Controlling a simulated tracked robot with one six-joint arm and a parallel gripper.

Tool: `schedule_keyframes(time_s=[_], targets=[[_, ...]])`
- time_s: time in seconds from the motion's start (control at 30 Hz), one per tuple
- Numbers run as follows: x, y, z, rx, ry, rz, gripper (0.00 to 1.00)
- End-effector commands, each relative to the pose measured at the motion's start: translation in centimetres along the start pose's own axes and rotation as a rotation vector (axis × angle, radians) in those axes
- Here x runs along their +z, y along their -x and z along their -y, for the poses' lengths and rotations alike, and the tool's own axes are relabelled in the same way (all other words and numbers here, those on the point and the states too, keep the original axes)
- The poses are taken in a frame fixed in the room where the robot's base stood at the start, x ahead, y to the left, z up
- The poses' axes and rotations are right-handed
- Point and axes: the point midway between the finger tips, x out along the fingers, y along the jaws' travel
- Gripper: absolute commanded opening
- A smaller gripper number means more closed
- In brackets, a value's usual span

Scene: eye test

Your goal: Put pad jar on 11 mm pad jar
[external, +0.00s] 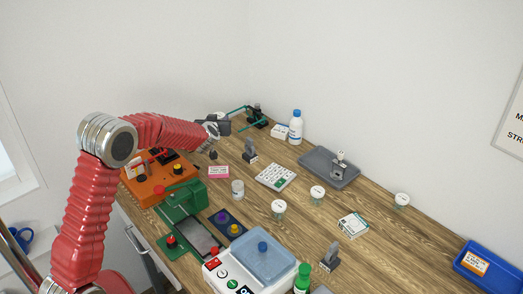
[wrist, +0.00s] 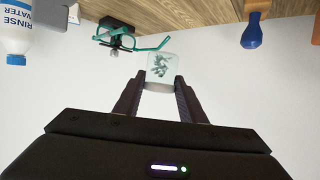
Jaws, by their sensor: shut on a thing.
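My gripper (wrist: 160,84) is shut on a small translucent jar (wrist: 161,68) with greenish contents, likely a pad jar. In the wrist view, the jar sits between both fingertips, with wall behind it. In the external view, my gripper (external: 215,126) is at the far left of the bench, raised; the held jar is hard to make out there. Three white-lidded jars stand on the bench: one near the middle (external: 279,208), one right of it (external: 317,194) and one farther right (external: 402,200). A clear jar (external: 237,189) stands left of them. Their sizes are unreadable.
Around the jars are a calculator-like keypad (external: 275,177), a grey tray (external: 325,167), a small white box (external: 353,225) and a pink box (external: 218,172). A rinse bottle (external: 296,127) and green glasses-like stand (external: 256,115) are at the back. A scale (external: 255,268) stands in front.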

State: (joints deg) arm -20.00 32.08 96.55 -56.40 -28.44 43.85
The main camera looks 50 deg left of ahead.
Motion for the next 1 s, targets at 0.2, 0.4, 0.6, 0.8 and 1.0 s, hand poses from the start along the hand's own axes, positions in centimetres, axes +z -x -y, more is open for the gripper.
schedule_keyframes(time_s=[0.2,0.4,0.6,0.8,1.0], targets=[[-0.1,0.1,-0.2,0.000,0.001,-0.001,0.15],[-0.6,0.8,-1.8,-0.008,0.005,-0.002,0.15],[-1.5,2.8,-5.3,-0.033,0.016,-0.003,0.15],[-2.0,6.2,-9.8,-0.075,0.031,-0.001,0.15],[-1.8,10.3,-13.8,-0.127,0.050,0.000,0.15]])
